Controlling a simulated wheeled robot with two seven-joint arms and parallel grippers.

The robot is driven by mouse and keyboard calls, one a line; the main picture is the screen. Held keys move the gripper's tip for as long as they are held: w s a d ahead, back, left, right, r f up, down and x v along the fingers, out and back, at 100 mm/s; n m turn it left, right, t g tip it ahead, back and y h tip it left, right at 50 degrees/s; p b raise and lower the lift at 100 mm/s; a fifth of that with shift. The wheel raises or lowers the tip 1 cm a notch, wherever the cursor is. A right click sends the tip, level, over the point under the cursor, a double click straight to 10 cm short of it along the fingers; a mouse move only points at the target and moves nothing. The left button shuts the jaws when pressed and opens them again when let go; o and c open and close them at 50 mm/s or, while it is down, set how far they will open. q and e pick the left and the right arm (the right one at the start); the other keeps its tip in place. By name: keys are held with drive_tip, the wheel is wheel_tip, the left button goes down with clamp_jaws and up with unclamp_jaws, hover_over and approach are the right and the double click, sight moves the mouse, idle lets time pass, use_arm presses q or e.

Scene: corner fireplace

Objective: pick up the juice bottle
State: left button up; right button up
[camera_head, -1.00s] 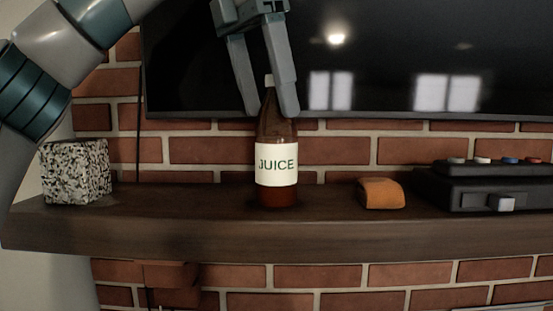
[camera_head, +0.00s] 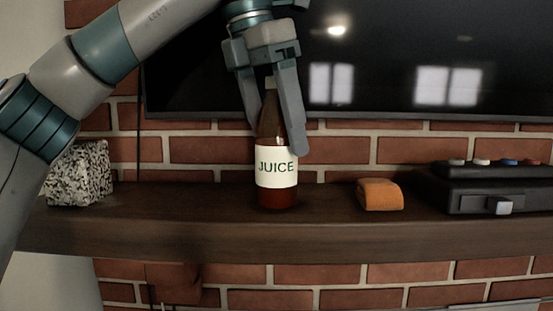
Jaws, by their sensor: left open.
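The juice bottle (camera_head: 276,168) stands upright on the dark wooden mantel shelf, a brown-red bottle with a white label reading JUICE. My left gripper (camera_head: 276,142) comes down from above with its fingers open. One finger is at the left of the bottle's neck, and the other passes in front of its right shoulder, down to the label's upper right corner. The fingers hide part of the neck and shoulder. I cannot tell whether either finger touches the glass. My right gripper is not in view.
A black-and-white speckled cube (camera_head: 82,172) sits at the shelf's left end, partly behind my arm. An orange block (camera_head: 380,194) and a black device with buttons (camera_head: 490,186) lie right of the bottle. A dark TV screen (camera_head: 400,60) hangs behind. The shelf (camera_head: 170,232) is clear beside the bottle.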

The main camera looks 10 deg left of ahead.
use_arm(q)
drive_tip(key=c, duration=1.6)
drive_tip(key=shift+r, duration=0.1)
drive_tip(key=shift+s+r+b, duration=0.1)
drive_tip(key=shift+r+b, duration=0.05)
drive_tip(key=shift+b, duration=0.45)
drive_tip(key=shift+r, duration=0.3)
wheel_tip(320, 180, up, 6)
drive_tip(key=shift+s+f, duration=0.1)
drive_tip(key=shift+s+d+b, duration=0.1)
drive_tip(key=shift+s+b, duration=0.15)
drive_tip(key=shift+b, duration=0.1)
drive_tip(key=shift+s+d+b, duration=0.65)
drive_tip(key=shift+s+b, duration=0.4)
drive_tip(key=shift+s, duration=2.05)
drive_tip(key=shift+s+d+b, duration=0.6)
drive_tip(key=shift+s+b, duration=0.5)
drive_tip(key=shift+s, duration=2.05)
drive_tip(key=shift+s+d+b, duration=0.65)
drive_tip(key=shift+s+b, duration=0.4)
drive_tip(key=shift+s, duration=2.05)
